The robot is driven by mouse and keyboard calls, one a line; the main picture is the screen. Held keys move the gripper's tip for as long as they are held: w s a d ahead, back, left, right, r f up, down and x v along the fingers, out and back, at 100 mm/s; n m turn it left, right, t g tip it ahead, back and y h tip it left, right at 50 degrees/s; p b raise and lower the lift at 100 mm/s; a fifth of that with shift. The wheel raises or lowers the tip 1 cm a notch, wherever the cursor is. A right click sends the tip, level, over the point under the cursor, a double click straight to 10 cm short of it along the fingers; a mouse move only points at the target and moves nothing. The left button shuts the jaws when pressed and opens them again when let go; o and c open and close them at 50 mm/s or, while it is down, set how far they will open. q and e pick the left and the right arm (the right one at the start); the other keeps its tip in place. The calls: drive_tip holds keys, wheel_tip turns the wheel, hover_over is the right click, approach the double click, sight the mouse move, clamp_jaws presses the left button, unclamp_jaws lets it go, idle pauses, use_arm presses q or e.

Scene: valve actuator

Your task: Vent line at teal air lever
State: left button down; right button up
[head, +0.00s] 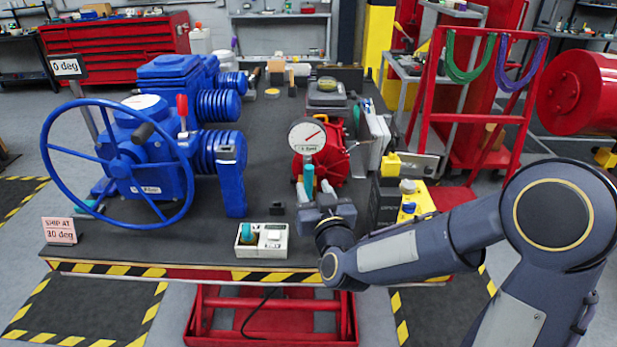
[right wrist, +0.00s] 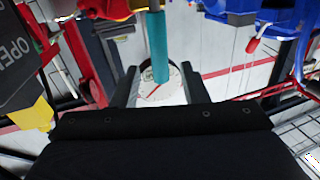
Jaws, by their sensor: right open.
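The teal air lever (head: 308,181) hangs upright below the round gauge (head: 308,136) at the red unit (head: 335,152) on the bench. My right gripper (head: 313,187) is open at the lever's lower part, with its fingers pointing away from me. In the right wrist view the teal lever (right wrist: 159,48) shows between the two open fingers (right wrist: 158,88), and the gauge face (right wrist: 160,88) lies beyond it. I cannot tell whether either finger touches the lever. My left gripper is not in view.
A blue valve actuator (head: 155,130) with a large handwheel (head: 118,165) and a red-knobbed lever (head: 182,106) stands at left. A white control box (head: 262,242) with a teal knob sits near the front edge. A yellow-topped dark box (head: 385,205) is close right of my gripper.

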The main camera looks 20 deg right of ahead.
sight(310, 181)
drive_tip(key=w+p, duration=0.1)
drive_tip(key=w, duration=0.4)
drive_tip(key=shift+w, duration=0.25)
drive_tip(key=shift+d, duration=0.1)
clamp_jaws()
